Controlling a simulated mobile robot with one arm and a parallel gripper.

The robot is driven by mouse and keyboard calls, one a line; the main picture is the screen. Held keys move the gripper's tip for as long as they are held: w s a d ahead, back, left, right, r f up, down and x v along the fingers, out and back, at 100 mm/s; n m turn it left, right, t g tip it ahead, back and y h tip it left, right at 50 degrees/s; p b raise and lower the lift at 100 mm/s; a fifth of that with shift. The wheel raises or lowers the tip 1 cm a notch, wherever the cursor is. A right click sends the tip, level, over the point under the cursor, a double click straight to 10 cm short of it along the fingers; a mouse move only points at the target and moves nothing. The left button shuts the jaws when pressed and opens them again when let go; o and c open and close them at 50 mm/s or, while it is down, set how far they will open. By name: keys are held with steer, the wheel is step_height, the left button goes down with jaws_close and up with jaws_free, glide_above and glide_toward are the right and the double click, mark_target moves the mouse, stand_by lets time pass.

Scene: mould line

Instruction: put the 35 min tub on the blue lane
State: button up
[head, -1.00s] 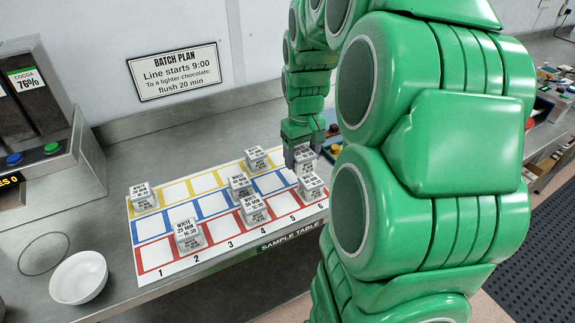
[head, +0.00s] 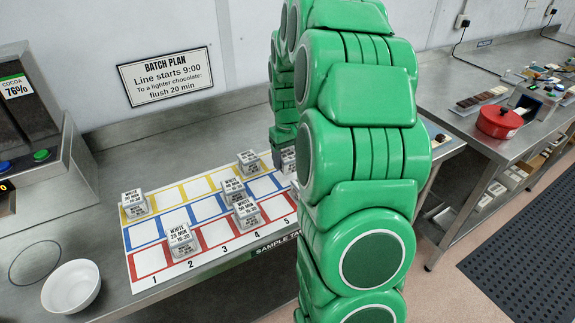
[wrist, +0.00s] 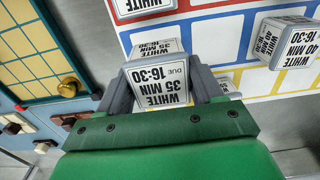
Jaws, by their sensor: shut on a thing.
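The 35 min tub (wrist: 158,82), a small pale cube labelled WHITE 35 MIN 16:30, sits between the grey fingers of my gripper (wrist: 160,78) in the wrist view. My gripper is shut on it. In the head view my arm hides most of the gripper; a grey piece shows beside the arm, too covered to identify. The blue lane (head: 173,220) is the middle row of the lane board, between yellow and red. It holds a tub (head: 233,190) near column 4. The lane's right end is hidden by my arm.
Other tubs stand on the yellow lane (head: 166,197) and the red lane (head: 215,233). In the wrist view a 40 min tub (wrist: 285,40) stands at right and another tub (wrist: 140,8) just beyond the held one. A white bowl (head: 71,286) is front left.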

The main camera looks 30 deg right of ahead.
mark_target(287, 165)
steer(key=shift+w+d+f, duration=0.15)
steer(key=shift+w+f, duration=0.2)
steer(key=shift+f, duration=1.6)
steer(key=shift+f, duration=0.15)
steer(key=o, duration=1.1)
